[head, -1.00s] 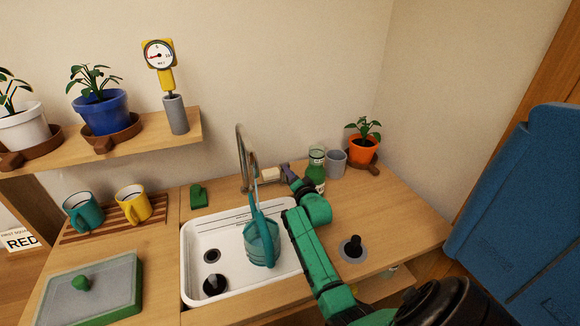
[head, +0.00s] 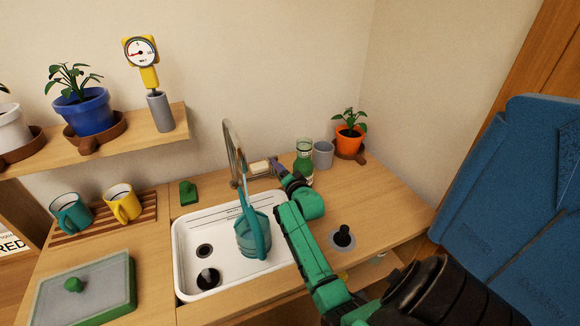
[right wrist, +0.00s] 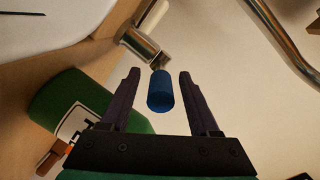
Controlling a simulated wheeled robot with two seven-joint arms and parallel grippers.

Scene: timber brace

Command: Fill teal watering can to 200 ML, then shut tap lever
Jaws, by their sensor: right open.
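The teal watering can (head: 253,237) stands in the white sink below the tap spout (head: 229,140). My right gripper (head: 277,168) is at the tap body, right of the spout. In the right wrist view, the blue tap lever (right wrist: 160,95) lies between the two open fingers of that gripper (right wrist: 160,74), with a gap on each side. My left gripper is not in view.
The sink (head: 183,262) is set in a wooden counter. A green bottle (head: 304,168), grey cup (head: 323,154) and orange plant pot (head: 350,139) stand close behind my right arm. Two mugs (head: 122,203) sit on a rack at left. The right counter is mostly clear.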

